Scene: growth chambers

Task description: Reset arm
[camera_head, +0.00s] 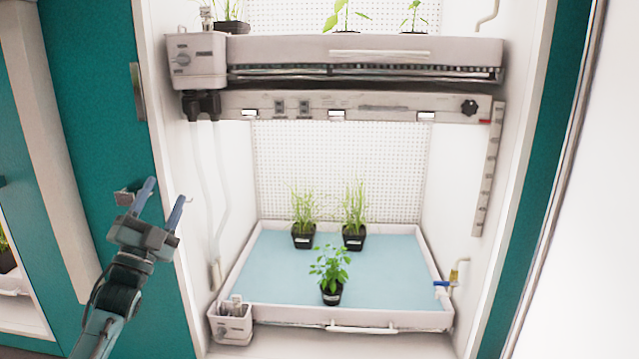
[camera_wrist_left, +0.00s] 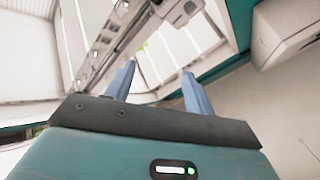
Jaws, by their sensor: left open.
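My left gripper (camera_head: 160,200) is open and empty. Its two blue fingers point up, in front of the teal cabinet panel (camera_head: 95,75) left of the open growth chamber. It is apart from the plants and the tray. In the left wrist view the two fingers (camera_wrist_left: 156,86) stand apart with nothing between them. My right gripper is not in view.
The lower tray (camera_head: 390,318) has a blue mat and three potted plants: two grassy ones (camera_head: 303,212) (camera_head: 354,210) behind a leafy one (camera_head: 330,268). An upper shelf (camera_head: 360,48) with seedlings crosses above. A grey box (camera_head: 232,325) sits at the tray's front left corner.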

